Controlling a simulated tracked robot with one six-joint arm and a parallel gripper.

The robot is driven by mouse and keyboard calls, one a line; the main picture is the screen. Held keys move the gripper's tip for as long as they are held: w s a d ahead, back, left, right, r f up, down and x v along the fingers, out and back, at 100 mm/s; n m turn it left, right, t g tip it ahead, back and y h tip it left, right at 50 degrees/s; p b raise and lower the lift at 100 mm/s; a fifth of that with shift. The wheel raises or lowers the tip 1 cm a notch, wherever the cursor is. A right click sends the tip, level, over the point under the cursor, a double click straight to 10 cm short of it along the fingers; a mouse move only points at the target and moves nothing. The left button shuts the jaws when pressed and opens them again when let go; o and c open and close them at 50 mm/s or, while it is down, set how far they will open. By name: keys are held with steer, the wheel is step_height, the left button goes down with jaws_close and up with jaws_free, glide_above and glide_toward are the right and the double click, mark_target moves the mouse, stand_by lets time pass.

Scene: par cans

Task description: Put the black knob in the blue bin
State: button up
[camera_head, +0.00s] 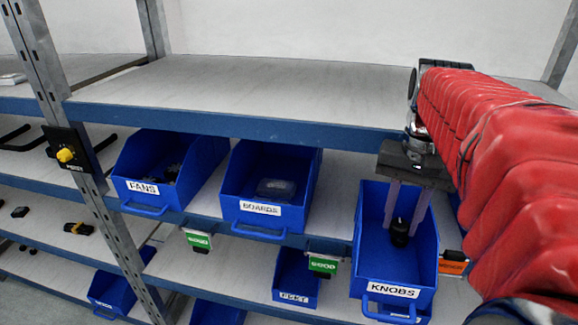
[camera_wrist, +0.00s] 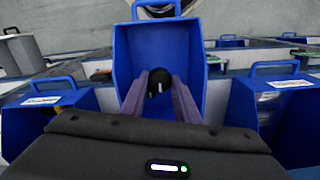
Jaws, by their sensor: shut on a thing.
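The black knob (camera_head: 399,233) is held between the fingertips of my gripper (camera_head: 403,219) in the head view. The gripper points down over the blue bin labelled KNOBS (camera_head: 393,292) at the right of the middle shelf. The knob appears within the bin's outline; its exact height above the bin floor is hard to tell. In the wrist view the knob (camera_wrist: 159,82) sits between the two finger ends, with the blue bin (camera_wrist: 205,55) around and behind it.
Blue bins labelled FANS (camera_head: 143,188) and BOARDS (camera_head: 260,208) stand to the left on the same shelf. A FEET bin (camera_head: 296,277) is on the shelf below. The upper shelf (camera_head: 240,95) is bare and lies close to my arm. A metal post (camera_head: 90,165) stands at left.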

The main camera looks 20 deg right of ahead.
step_height(320, 180, down, 6)
steer(key=shift+r, duration=0.1)
steer(key=shift+w+f, duration=0.1)
steer(key=shift+f, duration=1.9)
steer(key=o, duration=1)
step_height(320, 180, up, 12)
steer(key=shift+r, duration=0.1)
